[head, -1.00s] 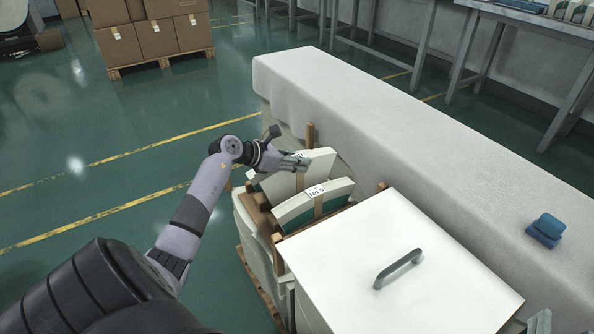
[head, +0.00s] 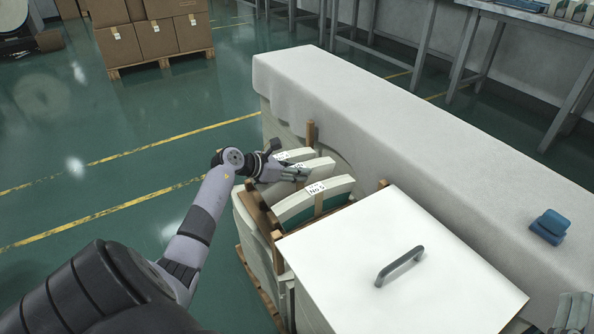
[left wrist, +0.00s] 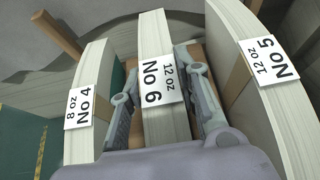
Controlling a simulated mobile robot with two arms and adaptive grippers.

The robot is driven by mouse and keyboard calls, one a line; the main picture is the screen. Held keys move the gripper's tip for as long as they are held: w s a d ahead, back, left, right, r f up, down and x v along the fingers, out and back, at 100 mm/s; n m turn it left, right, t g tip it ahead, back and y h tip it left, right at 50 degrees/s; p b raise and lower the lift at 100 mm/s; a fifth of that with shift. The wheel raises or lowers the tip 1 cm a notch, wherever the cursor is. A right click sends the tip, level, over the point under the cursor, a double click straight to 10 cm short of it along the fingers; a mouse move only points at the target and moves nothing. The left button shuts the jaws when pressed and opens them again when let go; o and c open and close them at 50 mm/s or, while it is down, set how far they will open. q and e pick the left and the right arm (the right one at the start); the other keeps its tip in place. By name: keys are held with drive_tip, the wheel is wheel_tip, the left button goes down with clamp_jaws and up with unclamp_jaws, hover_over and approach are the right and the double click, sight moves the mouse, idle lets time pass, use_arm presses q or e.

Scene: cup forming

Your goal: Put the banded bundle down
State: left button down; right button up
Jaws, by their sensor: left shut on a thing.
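My left gripper (head: 296,172) is shut on the banded bundle (left wrist: 151,35), a white stack of paper blanks labelled "No 6 12 oz". In the left wrist view the gripper's fingers (left wrist: 160,70) lie on both sides of it. The bundle (head: 318,164) stands upright in the wooden-posted rack, between two others. The "No 4 8 oz" bundle (left wrist: 88,85) is on its left in the wrist view and the "No 5 12 oz" bundle (left wrist: 288,100) on its right. The No 5 bundle (head: 335,186) is nearest in the head view. The bundle's underside is hidden. Part of my right gripper (head: 574,312) shows at the lower right edge.
A white lid or cover with a grey handle (head: 400,268) is right beside the rack. A long pale covered bench (head: 420,150) runs behind, with a blue object (head: 549,227) on it. A wooden post (head: 311,132) stands at the rack's far side. Boxes on a pallet are far off.

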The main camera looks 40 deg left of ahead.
use_arm(q)
drive_tip(key=c, duration=1.2)
unclamp_jaws()
